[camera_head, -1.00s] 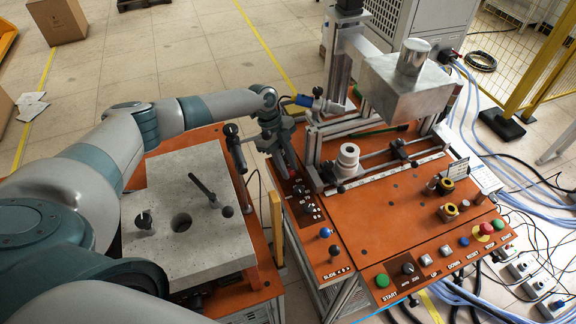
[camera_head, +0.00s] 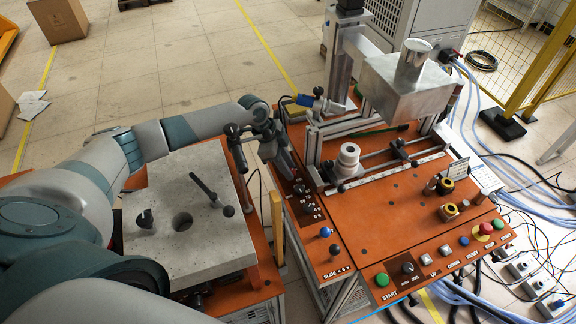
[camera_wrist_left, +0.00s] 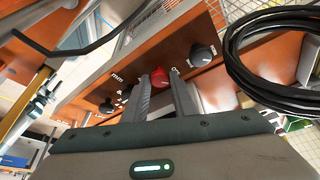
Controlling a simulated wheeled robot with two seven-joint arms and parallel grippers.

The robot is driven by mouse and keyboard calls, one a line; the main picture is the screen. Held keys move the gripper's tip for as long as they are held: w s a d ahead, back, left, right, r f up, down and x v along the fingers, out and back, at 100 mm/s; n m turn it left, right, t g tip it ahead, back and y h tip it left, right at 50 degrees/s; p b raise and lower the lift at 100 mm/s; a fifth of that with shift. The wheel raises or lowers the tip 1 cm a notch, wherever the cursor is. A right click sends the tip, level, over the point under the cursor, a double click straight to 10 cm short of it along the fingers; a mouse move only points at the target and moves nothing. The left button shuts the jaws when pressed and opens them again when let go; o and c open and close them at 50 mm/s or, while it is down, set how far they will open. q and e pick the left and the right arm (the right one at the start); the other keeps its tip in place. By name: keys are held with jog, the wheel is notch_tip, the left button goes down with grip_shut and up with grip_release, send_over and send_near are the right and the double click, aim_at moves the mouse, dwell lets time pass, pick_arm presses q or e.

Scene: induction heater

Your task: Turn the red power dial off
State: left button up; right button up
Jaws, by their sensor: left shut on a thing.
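The red power dial (camera_wrist_left: 159,78) shows in the left wrist view, on an orange panel (camera_wrist_left: 205,95) between black dials. My left gripper (camera_wrist_left: 161,88) has its two grey fingers around it, shut on it. In the head view, my left gripper (camera_head: 287,170) reaches down and tilts to the far end of the narrow orange control strip (camera_head: 325,258). The red dial is hidden behind the gripper there. I cannot read which mark the dial points at. My right gripper is not in view.
Black dials (camera_head: 301,190) sit just in front of the gripper. A white cylindrical part (camera_head: 347,160) and a metal frame stand right of it. A grey stone-like block (camera_head: 182,250) lies under my left arm. Coiled black cable (camera_wrist_left: 275,60) shows in the wrist view.

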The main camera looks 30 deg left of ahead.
pick_arm(q)
jog(key=shift+n, duration=0.6)
jog(key=o, duration=1)
jog(key=shift+o, duration=0.2)
jog(key=shift+r, duration=0.1)
